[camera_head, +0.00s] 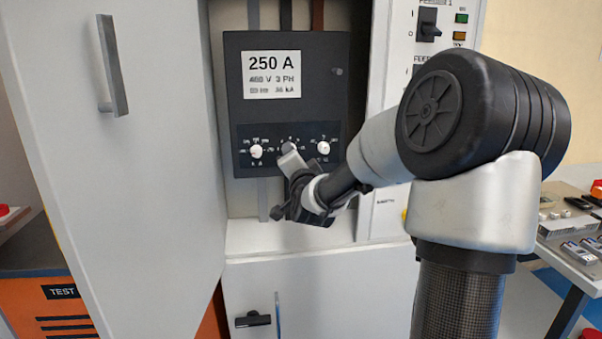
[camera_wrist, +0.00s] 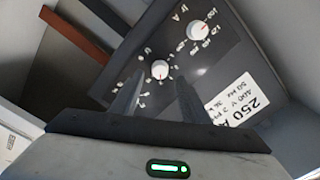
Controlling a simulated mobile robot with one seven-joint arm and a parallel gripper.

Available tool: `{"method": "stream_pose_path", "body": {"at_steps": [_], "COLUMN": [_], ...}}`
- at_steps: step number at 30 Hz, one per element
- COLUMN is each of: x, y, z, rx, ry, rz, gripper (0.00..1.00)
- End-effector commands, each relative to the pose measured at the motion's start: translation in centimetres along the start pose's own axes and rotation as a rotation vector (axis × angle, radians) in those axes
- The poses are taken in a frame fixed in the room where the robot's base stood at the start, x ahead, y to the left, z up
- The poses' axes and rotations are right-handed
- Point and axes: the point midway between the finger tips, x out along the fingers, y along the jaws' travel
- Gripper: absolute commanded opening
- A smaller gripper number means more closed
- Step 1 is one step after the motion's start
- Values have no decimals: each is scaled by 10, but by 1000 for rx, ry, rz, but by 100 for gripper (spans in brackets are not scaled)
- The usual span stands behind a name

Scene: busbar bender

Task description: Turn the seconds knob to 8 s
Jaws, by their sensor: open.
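A dark breaker panel (camera_head: 300,115) marked "250 A" hangs in the open cabinet. Along its lower strip are a left white knob (camera_head: 256,152), a middle white knob (camera_head: 291,147) and a right white knob (camera_head: 323,147). Their labels are too small to tell which is the seconds knob. My gripper (camera_head: 289,157) is at the middle knob and partly covers it. In the wrist view my gripper (camera_wrist: 160,80) is open, with the middle knob (camera_wrist: 159,70) just beyond and between the fingertips. Contact is not visible.
The left knob (camera_wrist: 198,31) also shows in the wrist view, clear of the fingers. The open cabinet door (camera_head: 130,150) stands at the left. A ledge (camera_head: 290,235) runs below the panel. A switch column (camera_head: 428,25) is on the right.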

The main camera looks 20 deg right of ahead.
Motion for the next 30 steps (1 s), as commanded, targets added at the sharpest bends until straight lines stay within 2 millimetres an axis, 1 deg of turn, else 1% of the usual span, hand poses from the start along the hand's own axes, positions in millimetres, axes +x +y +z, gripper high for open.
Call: {"method": "stream_pose_path", "body": {"at_steps": [1,3,9,12,15,18,21,30], "x": [-14,-32,-80,-100,-115,-125,-130,-131], "y": [-2,-2,-2,-2,-1,-1,0,0], "z": [-2,-2,-2,-2,-1,0,0,0], "rx": [-6,-7,-6,-5,-4,-2,-2,0], "ry": [0,0,1,0,0,-1,0,0], "rz": [1,1,2,1,0,0,1,0], "gripper": [42,42,42,42,42,42,42,42]}}
